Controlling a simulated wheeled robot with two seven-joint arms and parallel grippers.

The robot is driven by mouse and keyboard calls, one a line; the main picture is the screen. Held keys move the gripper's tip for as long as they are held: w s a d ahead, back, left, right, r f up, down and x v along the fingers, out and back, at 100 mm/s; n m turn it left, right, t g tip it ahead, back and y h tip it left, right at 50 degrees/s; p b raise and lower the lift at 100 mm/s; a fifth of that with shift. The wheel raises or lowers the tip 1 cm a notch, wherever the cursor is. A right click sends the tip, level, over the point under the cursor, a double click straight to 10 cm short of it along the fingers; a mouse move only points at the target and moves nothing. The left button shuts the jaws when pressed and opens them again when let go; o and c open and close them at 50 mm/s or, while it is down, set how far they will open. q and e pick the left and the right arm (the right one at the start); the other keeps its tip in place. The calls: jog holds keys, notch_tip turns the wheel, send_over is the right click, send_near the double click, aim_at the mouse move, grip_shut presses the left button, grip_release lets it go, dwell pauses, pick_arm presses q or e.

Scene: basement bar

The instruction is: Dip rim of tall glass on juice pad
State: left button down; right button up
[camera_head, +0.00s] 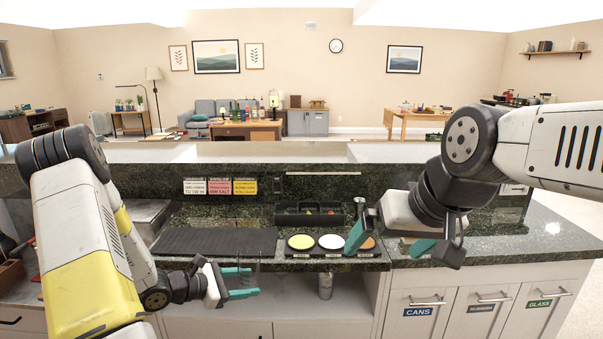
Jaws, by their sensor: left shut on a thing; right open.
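My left gripper (242,283) is shut on a clear tall glass (257,262), in front of the counter edge. The glass is faint, and which end is its rim is hard to tell. Three round pads sit in a dark holder on the counter, to the right of the glass: a yellow pad (301,242), a white pad (330,242) and an orange pad (368,243). Their labels are too small to read. My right gripper (388,243) is open and empty over the right end of the holder, and its finger partly covers the orange pad.
A black ribbed mat (215,242) lies left of the pads. A dark caddy (309,214) stands behind them. A metal cylinder (326,286) is under the counter edge. Labelled cabinet drawers (418,311) are at front right. A raised ledge (260,153) runs behind.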

aim_at(244, 261)
pick_arm(q)
jog(key=r, duration=0.2)
jog(key=w+r, duration=0.1)
jog(key=r, duration=0.1)
jog(key=shift+w+r, duration=0.1)
jog(key=shift+r, duration=0.15)
jog(key=shift+r+n+g, duration=0.15)
jog(key=shift+n+g, duration=0.15)
jog(key=shift+n, duration=0.1)
jog(key=n+h, duration=0.1)
jog(key=n+g+h, duration=0.1)
jog(key=n, duration=0.1)
jog(key=shift+r+g, duration=0.15)
jog(key=shift+g, duration=0.15)
jog(key=n, duration=0.1)
jog(key=n+g+h, duration=0.1)
jog(key=shift+r+n, duration=0.2)
jog(key=shift+n, duration=0.1)
jog(key=shift+r+n+h, duration=0.1)
jog(key=shift+n+h, duration=0.5)
jog(key=shift+n, duration=0.3)
jog(key=n, duration=0.1)
jog(key=n+h, duration=0.1)
jog(key=n, duration=0.1)
jog(key=n+h, duration=0.1)
jog(key=n, duration=0.1)
jog(key=shift+r, duration=0.3)
jog(key=shift+r+n, duration=0.15)
jog(key=shift+n, duration=0.25)
